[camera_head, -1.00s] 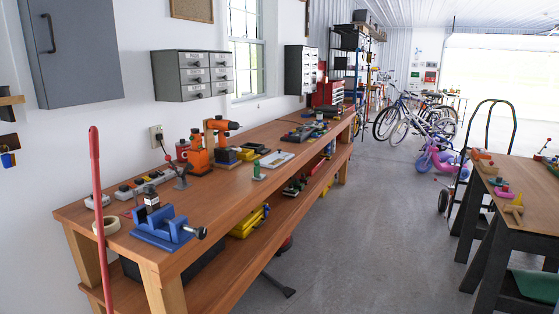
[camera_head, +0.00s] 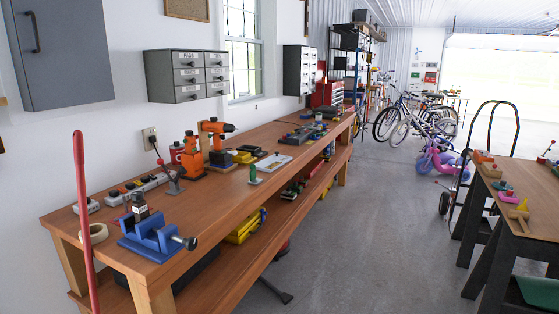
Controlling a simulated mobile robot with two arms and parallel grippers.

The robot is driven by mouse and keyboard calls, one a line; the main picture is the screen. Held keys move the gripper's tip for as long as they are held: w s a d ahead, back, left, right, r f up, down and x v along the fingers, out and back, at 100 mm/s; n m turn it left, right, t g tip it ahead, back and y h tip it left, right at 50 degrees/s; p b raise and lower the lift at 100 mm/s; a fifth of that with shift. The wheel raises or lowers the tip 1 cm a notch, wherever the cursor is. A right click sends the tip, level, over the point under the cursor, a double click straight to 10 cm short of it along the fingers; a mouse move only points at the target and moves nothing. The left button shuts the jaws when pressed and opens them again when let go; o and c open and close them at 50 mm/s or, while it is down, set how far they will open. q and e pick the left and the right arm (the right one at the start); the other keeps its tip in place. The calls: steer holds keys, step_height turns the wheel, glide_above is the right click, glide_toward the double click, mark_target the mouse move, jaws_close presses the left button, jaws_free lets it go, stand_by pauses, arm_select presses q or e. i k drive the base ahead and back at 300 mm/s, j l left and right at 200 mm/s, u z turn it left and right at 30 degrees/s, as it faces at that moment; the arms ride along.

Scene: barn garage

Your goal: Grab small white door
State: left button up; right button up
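I see no small white door that I can make out with certainty. A grey wall cabinet (camera_head: 62,52) with a dark vertical handle hangs at the upper left; its door is shut. At the far right end of the room there is a wide, very bright opening or door (camera_head: 500,85), too washed out to tell which. Neither of my grippers is in view.
A long wooden workbench (camera_head: 218,195) with tools runs along the left wall. A blue vise (camera_head: 150,238) and a red pole (camera_head: 83,200) are near. A sawhorse table (camera_head: 530,200) stands at right. The concrete floor (camera_head: 370,220) between them is clear. Bicycles (camera_head: 400,120) stand behind.

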mark_target(262, 166)
steer(key=i+l+z, duration=0.1)
steer(key=i+z, duration=0.35)
steer(key=i, duration=1.7)
